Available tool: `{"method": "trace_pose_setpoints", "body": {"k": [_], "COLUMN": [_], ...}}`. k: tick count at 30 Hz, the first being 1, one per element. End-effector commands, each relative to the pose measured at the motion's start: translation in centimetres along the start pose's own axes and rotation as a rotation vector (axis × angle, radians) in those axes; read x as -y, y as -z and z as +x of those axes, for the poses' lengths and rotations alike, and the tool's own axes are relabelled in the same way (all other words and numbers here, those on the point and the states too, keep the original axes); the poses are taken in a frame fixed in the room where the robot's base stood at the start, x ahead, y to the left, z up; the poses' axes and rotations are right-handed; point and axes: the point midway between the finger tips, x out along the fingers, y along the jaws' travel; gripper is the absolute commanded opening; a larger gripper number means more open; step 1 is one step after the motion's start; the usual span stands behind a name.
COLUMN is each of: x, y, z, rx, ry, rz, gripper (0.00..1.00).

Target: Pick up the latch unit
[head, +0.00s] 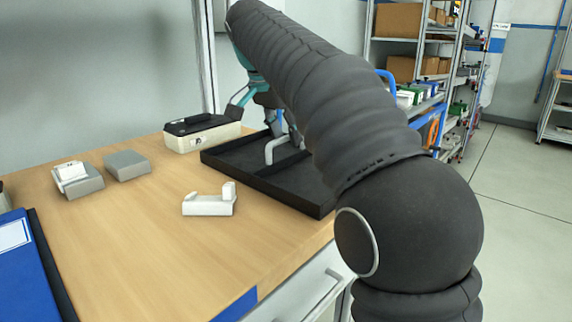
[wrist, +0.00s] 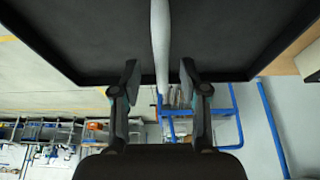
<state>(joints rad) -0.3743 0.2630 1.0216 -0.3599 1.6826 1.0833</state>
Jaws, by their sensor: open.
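My gripper (head: 282,128) is over the black tray (head: 222,167), partly hidden by my arm in the head view. A light grey bent bar (head: 270,152) stands in the tray just below it. In the wrist view my gripper (wrist: 158,75) is open, and the grey bar (wrist: 160,35) runs between its two fingers, with no clear contact. The tray (wrist: 95,62) fills the top of that view. A white piece with raised ends (head: 208,205) lies on the table in front of the tray. I cannot tell for sure which piece is the latch unit.
A cream box with a black top (head: 200,132) stands behind the tray. Grey blocks (head: 127,165) (head: 82,183), one with a white piece on top, and a blue folder (head: 22,265) lie to the left. The table's (head: 140,245) front middle is clear. Shelves (head: 425,40) stand beyond.

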Motion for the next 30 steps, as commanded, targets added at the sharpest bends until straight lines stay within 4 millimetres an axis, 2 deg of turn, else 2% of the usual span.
{"method": "trace_pose_setpoints", "body": {"k": [9,19,24,30], "x": [0.2,0.2,0.2,0.2], "y": [0.0,0.0,0.0,0.0], "z": [4.2,4.8,4.8,4.7], "rx": [0.001,0.0,0.0,0.0], "ry": [-0.003,-0.001,-0.001,0.0], "rz": [0.001,0.001,0.001,0.001], "gripper": [0.44,0.44,0.01,0.0]}}
